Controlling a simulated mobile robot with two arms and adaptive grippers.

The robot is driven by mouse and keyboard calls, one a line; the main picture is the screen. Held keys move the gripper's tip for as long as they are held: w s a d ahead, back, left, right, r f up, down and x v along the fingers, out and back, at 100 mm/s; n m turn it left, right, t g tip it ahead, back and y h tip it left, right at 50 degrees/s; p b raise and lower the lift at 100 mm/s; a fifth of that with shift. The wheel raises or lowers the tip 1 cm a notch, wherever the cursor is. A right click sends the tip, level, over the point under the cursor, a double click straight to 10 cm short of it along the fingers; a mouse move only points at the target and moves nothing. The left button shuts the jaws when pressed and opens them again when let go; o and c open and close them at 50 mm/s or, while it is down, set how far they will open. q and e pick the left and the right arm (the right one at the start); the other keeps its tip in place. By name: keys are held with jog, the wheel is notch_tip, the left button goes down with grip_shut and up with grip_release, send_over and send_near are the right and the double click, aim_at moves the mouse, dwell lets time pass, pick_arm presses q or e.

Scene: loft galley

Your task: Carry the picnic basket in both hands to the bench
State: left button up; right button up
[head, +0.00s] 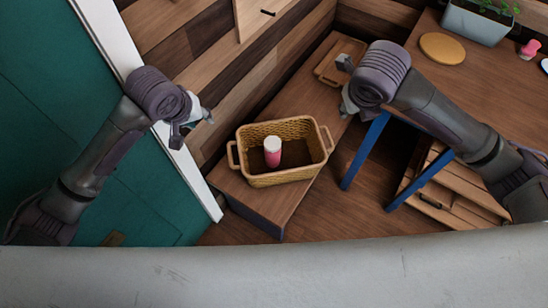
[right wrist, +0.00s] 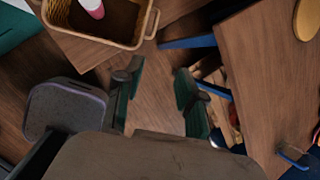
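The wicker picnic basket (head: 255,176) stands upright on a low wooden bench-like surface (head: 290,196), a handle at each short end. A pink bottle with a white top (head: 272,152) stands inside it. My left gripper (head: 195,124) is in the air up and left of the basket, apart from its left handle; its fingers look spread and empty. My right gripper (head: 345,85) is up and right of the basket, apart from the right handle. In the right wrist view the right gripper (right wrist: 158,82) has its fingers wide apart with nothing between them; the basket's corner (right wrist: 140,38) shows beyond.
A wooden tray (head: 328,71) lies at the far end of the low surface. On the right, a blue-legged table (head: 418,88) bears a round yellow board (head: 442,48), a planter (head: 474,26) and a pink item (head: 530,49). A teal door (head: 60,100) is left. Floor shows between surface and table.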

jog(key=v, duration=0.5)
jog(key=shift+s+r, duration=0.2)
jog(key=shift+r, duration=0.05)
